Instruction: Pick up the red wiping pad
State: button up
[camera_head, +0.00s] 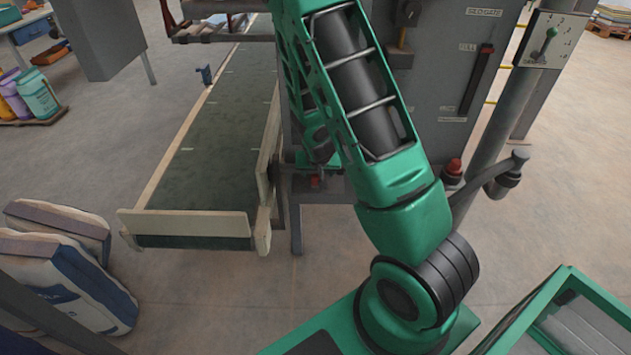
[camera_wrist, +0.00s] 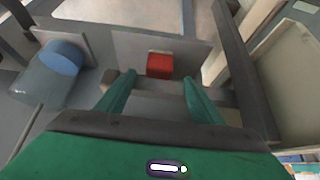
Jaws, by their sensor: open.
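The red wiping pad (camera_wrist: 160,66) shows in the wrist view as a small red block just beyond my fingertips. It sits against a grey plate, roughly centred between the fingers. My gripper (camera_wrist: 158,82) is open, with one green finger to the left of the pad and one to the right. The fingers look apart from the pad, and nothing is between them.
In the wrist view a blue cylinder (camera_wrist: 62,58) lies left of the pad, and a dark bar (camera_wrist: 232,70) runs close on the right. In the head view a conveyor (camera_head: 215,130) stands left of the grey machine (camera_head: 440,95). Filled sacks (camera_head: 65,275) lie at lower left.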

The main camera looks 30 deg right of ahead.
aim_at(318, 175)
jog(key=shift+x, duration=3.55)
jog(key=c, duration=1.1)
